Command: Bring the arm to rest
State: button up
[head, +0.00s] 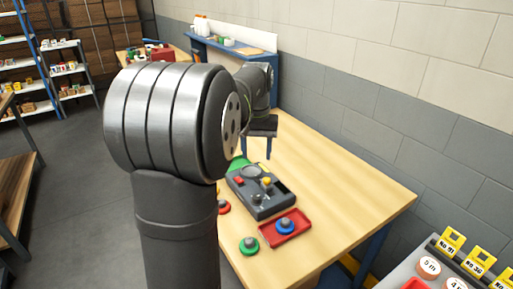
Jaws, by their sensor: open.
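My arm stands large in the foreground and covers the left part of the table. Its far links bend down behind the big joint. My gripper (257,155) hangs over the far part of the wooden table (345,185), with its two fingers apart and pointing down. Nothing shows between them. It is beyond the dark grey fixture (261,193) and apart from it, as far as I can tell. The fingertips are small in this view.
A red tray (301,216) holds a blue knobbed disc (285,226). A green disc (249,246) and a red disc (224,208) lie nearby. A grey block wall (440,110) runs along the right. The table's right part is bare. Yellow-tagged bins (450,241) stand front right.

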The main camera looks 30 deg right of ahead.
aim_at(256, 196)
jog(key=shift+r, duration=0.4)
notch_tip(256, 196, down, 18)
jog(key=shift+r, duration=0.25)
dwell(0.6)
